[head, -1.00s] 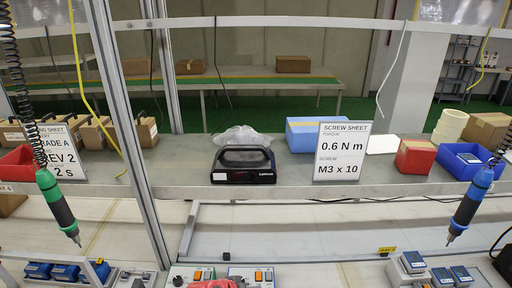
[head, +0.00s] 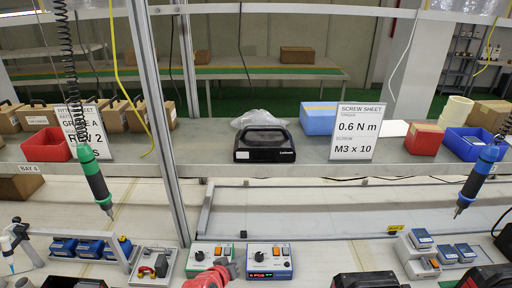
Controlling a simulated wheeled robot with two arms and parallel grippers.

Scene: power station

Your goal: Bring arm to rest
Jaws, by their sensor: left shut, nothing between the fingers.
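My left gripper (head: 210,276) shows as a red shape at the bottom edge of the head view, left of centre. It is shut and empty. Most of my left arm is below the picture. My right gripper is not in view.
Two screwdrivers hang over the bench, a green one (head: 96,180) left and a blue one (head: 477,178) right. Blue modules (head: 90,249) stand in a rack at left. Black-and-red items (head: 368,281) are at lower right. A black-handled unit (head: 265,145) sits on the shelf. The middle bench is clear.

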